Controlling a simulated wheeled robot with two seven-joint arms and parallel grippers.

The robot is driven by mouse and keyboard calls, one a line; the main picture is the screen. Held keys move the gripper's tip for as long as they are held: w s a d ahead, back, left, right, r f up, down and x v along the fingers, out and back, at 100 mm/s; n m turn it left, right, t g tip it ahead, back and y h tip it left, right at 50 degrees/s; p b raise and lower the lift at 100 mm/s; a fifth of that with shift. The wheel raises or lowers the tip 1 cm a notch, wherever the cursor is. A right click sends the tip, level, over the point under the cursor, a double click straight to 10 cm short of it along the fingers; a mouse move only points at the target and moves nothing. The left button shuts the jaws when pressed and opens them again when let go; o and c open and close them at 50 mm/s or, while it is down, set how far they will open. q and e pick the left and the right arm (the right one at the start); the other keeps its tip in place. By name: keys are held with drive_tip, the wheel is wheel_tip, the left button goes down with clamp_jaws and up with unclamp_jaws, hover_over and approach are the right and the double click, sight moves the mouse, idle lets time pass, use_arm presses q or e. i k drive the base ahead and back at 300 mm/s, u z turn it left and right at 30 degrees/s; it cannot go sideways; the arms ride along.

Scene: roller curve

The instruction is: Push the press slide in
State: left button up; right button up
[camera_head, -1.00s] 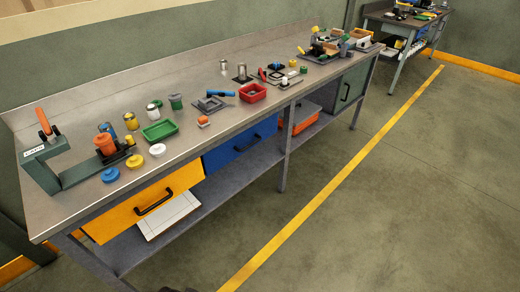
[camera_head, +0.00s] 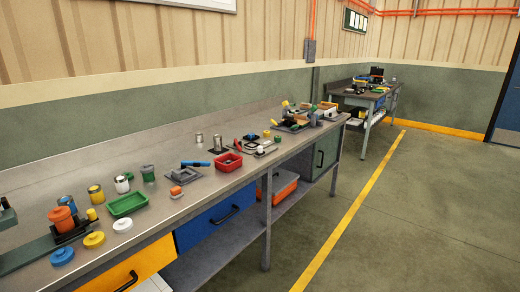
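A grey-green press (camera_head: 26,255) stands at the left end of the workbench, cut off by the left edge of the picture. Only its flat base and a bit of its upper arm show. A dark slide-like holder (camera_head: 75,234) sits at the right end of the base, with an orange cylindrical part (camera_head: 62,219) in or on it. I cannot tell how far in the holder is. The press's handle is out of view. Neither of my grippers shows.
The grey workbench (camera_head: 160,205) carries yellow, white and blue lids, cans, a green tray (camera_head: 127,204) and a red bin (camera_head: 228,162). A yellow drawer (camera_head: 125,268) and a blue drawer (camera_head: 215,220) are below. Open floor (camera_head: 420,220) lies to the right.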

sight(60, 239)
drive_tip(key=u, duration=1.45)
